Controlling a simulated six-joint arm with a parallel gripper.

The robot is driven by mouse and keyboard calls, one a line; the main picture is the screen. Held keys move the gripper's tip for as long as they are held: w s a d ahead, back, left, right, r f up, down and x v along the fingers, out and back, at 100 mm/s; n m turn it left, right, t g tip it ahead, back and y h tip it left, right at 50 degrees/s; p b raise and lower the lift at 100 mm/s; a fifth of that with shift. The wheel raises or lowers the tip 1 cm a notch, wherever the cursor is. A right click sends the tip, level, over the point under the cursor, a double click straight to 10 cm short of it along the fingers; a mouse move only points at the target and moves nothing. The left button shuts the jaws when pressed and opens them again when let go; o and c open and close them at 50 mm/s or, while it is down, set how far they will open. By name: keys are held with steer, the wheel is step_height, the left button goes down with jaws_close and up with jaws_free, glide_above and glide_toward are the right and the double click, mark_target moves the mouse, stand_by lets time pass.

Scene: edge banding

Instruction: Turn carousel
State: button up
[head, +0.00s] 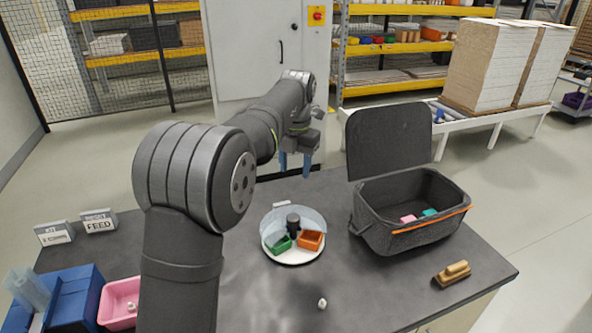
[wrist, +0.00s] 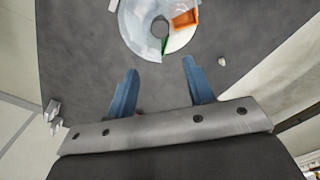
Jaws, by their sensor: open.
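The carousel (head: 293,257) is a round white turntable with a clear cover over part of it, on the dark table in front of my arm. It carries a green bin (head: 281,243) and an orange bin (head: 310,240) beside a dark central post (head: 293,222). In the wrist view the carousel (wrist: 150,50) is at the top, beyond my fingertips, with the orange bin (wrist: 184,19) at its upper right. My gripper (head: 295,172) has blue fingers, is open and empty, and hangs above and behind the carousel. In the wrist view my gripper (wrist: 160,75) shows its fingers spread, apart from the carousel.
An open dark bag (head: 415,215) with its lid raised stands right of the carousel. A wooden-handled brush (head: 453,273) lies near the right edge. A small white piece (head: 322,303) lies in front. Blue (head: 75,297) and pink (head: 120,303) bins and two sign blocks (head: 98,222) are at left.

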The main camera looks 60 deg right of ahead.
steer(key=shift+s+a+f, duration=0.15)
steer(key=shift+f, duration=0.15)
steer(key=c, duration=0.3)
steer(key=f+m+t, duration=0.1)
steer(key=s+a+f+m+t, duration=0.1)
steer(key=shift+s+a+f, duration=0.15)
steer(key=shift+a+f, duration=0.15)
steer(key=shift+f, duration=0.1)
jaws_close()
steer(key=s+a+f+m+t+h, duration=0.3)
steer(key=s+a+f+m+h, duration=0.2)
steer(key=s+a+f+m, duration=0.9)
steer(key=m, duration=0.3)
glide_toward(306, 247)
steer(key=a+f, duration=0.1)
steer(key=w+f, duration=0.1)
steer(key=a+f, duration=0.1)
steer(key=shift+w+a+f, duration=0.2)
steer(key=shift+w+a, duration=0.15)
steer(key=d, duration=0.3)
steer(key=shift+w+f, duration=0.2)
steer(key=shift+f, duration=0.05)
steer(key=shift+d, duration=0.7)
